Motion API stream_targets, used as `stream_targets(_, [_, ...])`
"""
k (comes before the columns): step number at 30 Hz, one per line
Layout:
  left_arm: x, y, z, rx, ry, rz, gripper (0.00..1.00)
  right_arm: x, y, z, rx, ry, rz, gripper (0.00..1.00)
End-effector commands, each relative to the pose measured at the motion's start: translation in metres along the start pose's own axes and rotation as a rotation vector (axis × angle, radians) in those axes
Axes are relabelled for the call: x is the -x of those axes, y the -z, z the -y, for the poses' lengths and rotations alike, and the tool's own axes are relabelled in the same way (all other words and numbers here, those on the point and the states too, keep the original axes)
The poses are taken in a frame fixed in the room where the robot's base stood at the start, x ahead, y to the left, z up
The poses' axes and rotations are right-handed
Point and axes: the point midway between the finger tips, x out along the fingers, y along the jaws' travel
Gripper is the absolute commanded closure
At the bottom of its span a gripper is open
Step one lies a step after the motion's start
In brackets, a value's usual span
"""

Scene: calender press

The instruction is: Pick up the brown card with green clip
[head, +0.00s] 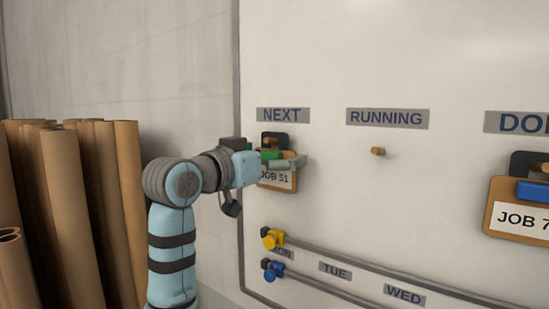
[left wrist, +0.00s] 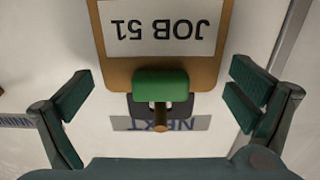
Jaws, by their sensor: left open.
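The brown card (head: 277,187) with a white "JOB 51" label hangs below the NEXT label on the white board in the head view. Its green clip (head: 270,155) is partly hidden behind my left gripper (head: 300,161). In the left wrist view the card (left wrist: 220,62) shows upside down, and the green clip (left wrist: 160,83) sits between the two spread fingers of my left gripper (left wrist: 160,103). The fingers are open, with a gap on both sides of the clip. A peg (left wrist: 160,118) and a black backing piece show by the clip. My right gripper is not in view.
A bare peg (head: 377,151) is under RUNNING. Another brown card (head: 497,206) with a blue clip hangs at the right. Yellow (head: 272,238) and blue (head: 272,270) clips sit on rails below. Brown tubes (head: 75,205) stand at the left.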

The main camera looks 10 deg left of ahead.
Motion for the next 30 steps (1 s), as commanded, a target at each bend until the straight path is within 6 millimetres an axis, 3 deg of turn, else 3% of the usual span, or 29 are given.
stream_targets(2, [0.000,-0.001,0.000,0.000,0.000,0.000,0.03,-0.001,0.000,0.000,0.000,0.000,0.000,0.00])
stream_targets(9, [0.001,-0.001,0.000,0.000,0.000,0.000,0.38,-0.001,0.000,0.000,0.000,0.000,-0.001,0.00])
stream_targets(21, [0.002,0.005,0.000,-0.001,0.000,-0.002,0.38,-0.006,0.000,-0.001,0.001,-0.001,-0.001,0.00])
stream_targets(26, [0.031,0.004,0.001,-0.003,0.002,-0.005,0.38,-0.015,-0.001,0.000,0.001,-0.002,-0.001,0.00])
stream_targets(30, [0.074,0.003,0.002,-0.006,0.005,-0.007,0.38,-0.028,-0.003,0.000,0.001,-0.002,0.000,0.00])
